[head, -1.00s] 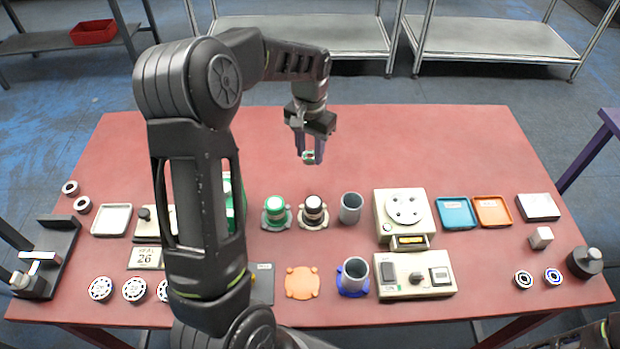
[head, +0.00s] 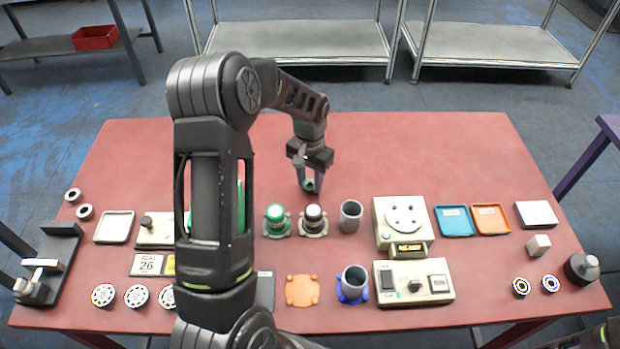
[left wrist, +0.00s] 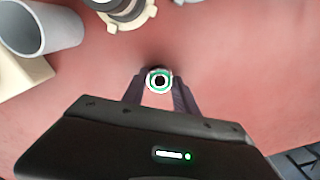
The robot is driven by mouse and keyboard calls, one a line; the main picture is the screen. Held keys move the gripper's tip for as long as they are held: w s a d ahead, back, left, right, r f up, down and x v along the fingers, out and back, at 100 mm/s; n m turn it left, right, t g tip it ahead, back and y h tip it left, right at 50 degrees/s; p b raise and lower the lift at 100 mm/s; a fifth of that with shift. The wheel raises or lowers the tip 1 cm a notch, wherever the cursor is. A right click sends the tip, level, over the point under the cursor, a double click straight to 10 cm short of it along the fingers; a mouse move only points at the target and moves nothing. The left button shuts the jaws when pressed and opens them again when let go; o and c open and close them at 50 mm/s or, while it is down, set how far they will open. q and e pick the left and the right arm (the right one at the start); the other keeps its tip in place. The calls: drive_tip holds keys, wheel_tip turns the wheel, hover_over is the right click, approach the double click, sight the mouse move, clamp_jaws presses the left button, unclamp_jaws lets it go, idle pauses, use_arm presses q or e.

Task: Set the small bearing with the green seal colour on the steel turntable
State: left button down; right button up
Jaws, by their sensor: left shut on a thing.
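My left gripper (head: 309,180) is shut on a small ring-shaped bearing with a green seal (head: 309,185), held above the red table behind the row of fixtures. In the left wrist view the bearing (left wrist: 159,80) shows a green ring around a dark bore, between the two fingertips (left wrist: 158,88). The steel turntable (head: 405,215) is a round pale disc with several dark spots, on a cream box right of the gripper and nearer to me. The bearing is apart from it. My right gripper is not in view.
A grey cup (head: 350,215), a black-topped fixture (head: 313,220) and a green-topped fixture (head: 277,220) stand between gripper and front edge. Teal (head: 455,221) and orange (head: 491,219) trays lie right of the turntable. The table's (head: 400,145) back part is clear.

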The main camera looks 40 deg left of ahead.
sight(310, 184)
use_arm(q)
drive_tip(key=shift+f, duration=0.15)
drive_tip(key=c, duration=0.9)
unclamp_jaws()
drive_tip(key=shift+c, duration=0.2)
wheel_tip(310, 184, up, 12)
drive_tip(key=p, duration=0.7)
drive_tip(key=shift+r, duration=0.2)
drive_tip(key=shift+o, duration=0.3)
